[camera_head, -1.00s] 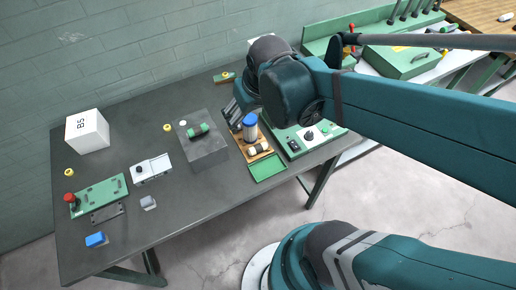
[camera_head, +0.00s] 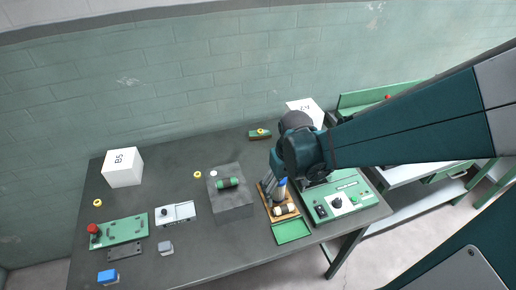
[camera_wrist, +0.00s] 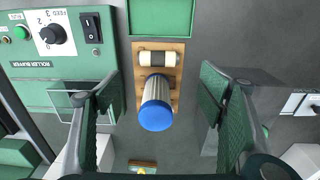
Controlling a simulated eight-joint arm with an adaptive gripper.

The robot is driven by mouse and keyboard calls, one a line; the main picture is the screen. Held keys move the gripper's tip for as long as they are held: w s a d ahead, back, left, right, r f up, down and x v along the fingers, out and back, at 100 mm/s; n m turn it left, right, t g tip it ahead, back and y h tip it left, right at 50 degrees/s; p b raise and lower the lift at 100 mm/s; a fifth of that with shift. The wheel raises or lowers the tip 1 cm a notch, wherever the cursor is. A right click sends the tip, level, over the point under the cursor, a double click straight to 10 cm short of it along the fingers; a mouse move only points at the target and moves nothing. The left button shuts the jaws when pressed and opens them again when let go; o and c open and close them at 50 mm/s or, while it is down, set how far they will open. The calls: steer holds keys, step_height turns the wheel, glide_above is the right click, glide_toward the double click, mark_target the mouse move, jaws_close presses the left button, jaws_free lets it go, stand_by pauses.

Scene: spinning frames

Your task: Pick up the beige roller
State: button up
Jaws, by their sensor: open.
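In the wrist view the roller (camera_wrist: 158,58) lies crosswise near the tray's green end. A ribbed cylinder with a blue top (camera_wrist: 156,114) stands beside it, closer to the camera. My gripper (camera_wrist: 160,98) is open and empty, with one green-padded finger on each side of the cylinder. The roller is beyond the cylinder in that view, apart from the fingers. In the head view my gripper (camera_head: 269,180) is above the tray's far part, partly hidden by my arm.
A green panel (camera_head: 292,231) adjoins the tray's front. A control box with a knob (camera_head: 345,200) stands close on the right. A grey block (camera_head: 233,206) bearing a green roller (camera_head: 228,182) stands left. Bare table (camera_head: 215,255) lies at front left.

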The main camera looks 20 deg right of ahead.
mark_target(284, 207)
steer(key=shift+d+f, duration=0.15)
steer(key=shift+f, duration=0.55)
steer(key=shift+f, duration=0.15)
steer(key=shift+f, duration=1.15)
steer(key=shift+f, duration=0.1)
steer(key=shift+d+f+b, duration=0.1)
steer(key=shift+f+b, duration=0.5)
steer(key=shift+f, duration=1.9)
steer(key=c, duration=1)
